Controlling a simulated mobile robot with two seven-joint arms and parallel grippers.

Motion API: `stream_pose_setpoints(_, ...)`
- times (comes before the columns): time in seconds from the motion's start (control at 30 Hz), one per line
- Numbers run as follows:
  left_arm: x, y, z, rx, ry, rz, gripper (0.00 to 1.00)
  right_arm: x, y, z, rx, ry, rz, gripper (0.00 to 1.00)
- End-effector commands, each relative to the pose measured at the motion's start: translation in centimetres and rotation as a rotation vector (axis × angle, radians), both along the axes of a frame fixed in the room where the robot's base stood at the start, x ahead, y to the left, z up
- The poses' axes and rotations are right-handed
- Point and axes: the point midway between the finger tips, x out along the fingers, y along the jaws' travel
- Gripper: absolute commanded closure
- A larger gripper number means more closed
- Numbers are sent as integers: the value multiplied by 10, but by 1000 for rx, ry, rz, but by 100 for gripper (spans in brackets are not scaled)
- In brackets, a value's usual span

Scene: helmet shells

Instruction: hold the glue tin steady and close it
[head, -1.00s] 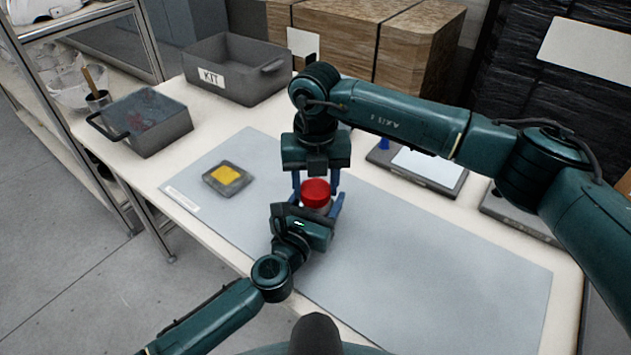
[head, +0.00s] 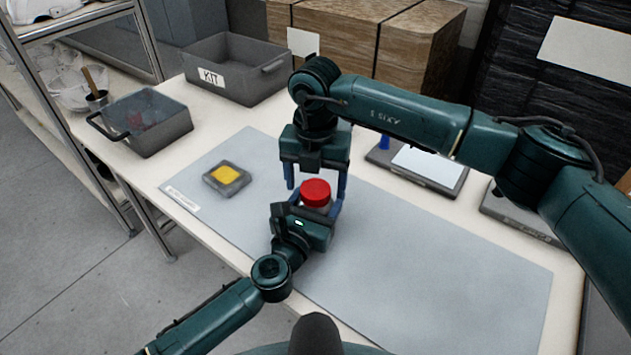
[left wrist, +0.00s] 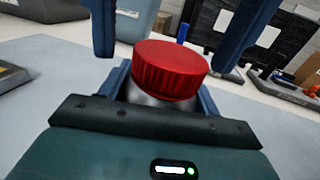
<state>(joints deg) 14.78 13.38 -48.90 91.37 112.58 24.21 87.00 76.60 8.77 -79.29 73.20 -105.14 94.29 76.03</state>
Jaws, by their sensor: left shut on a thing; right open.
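The glue tin has a ribbed red lid (head: 315,191) on top and a silvery body (left wrist: 146,98), most of which is hidden behind my left gripper. It stands on the grey mat (head: 420,262). My left gripper (head: 314,209) is shut around the tin's body from the near side. In the left wrist view the red lid (left wrist: 170,70) sits above the fingers. My right gripper (head: 316,187) points down over the tin, open, with one finger on each side of the lid. In the left wrist view its fingers show apart from the lid.
A dark pad with a yellow square (head: 227,175) lies left on the mat. A grey KIT bin (head: 238,70) and a handled grey box (head: 145,122) stand at the back left. A flat tray with a pale panel (head: 425,168) lies behind the right arm. The mat's right part is clear.

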Motion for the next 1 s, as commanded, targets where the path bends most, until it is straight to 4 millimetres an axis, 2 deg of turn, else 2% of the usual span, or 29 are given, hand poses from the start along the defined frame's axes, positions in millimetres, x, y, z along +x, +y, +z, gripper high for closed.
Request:
stream_pose_setpoints(0.3,0,0,-1,1,1,1,100,1,0,65,1,-6,0,25)
stream_pose_setpoints(0.5,0,0,-1,1,1,1,100,0,0,99,1,-3,0,25)
stream_pose_setpoints(0.7,0,0,-1,1,1,1,100,0,0,112,1,-1,0,25)
stream_pose_setpoints(0.97,0,0,-1,1,1,1,100,0,0,113,1,-1,0,25)
stream_pose_setpoints(1.0,0,0,-1,1,1,1,36,0,0,113,1,-1,0,25)
